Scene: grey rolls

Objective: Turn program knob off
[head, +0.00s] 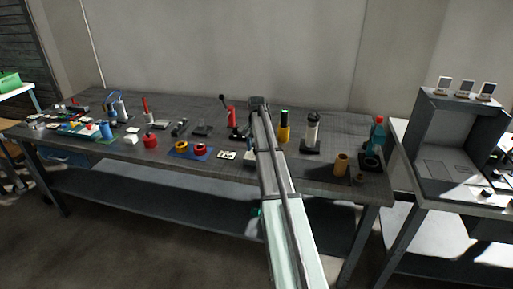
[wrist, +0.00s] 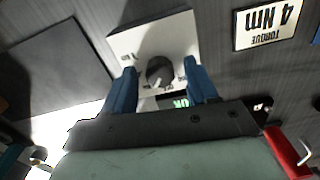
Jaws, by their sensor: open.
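A dark round knob (wrist: 160,72) sits on a white panel (wrist: 128,42) in the wrist view. A pale pointer mark shows on its lower side. Below it, a small display (wrist: 181,101) glows with green letters, upside down, that look like ON; my gripper body partly covers it. My gripper (wrist: 160,66) is open, with one blue finger left and one right of the knob, a gap on each side. Whether the fingertips are at knob height I cannot tell. In the head view my arm hides the knob and fingers; a pale edge of the panel (head: 249,159) shows beside it.
A torque card (wrist: 266,22) marked 4 Nm lies to the right of the panel. A red-handled object (wrist: 288,152) is at lower right. The workbench (head: 310,168) holds several tools and bottles on both sides of my arm.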

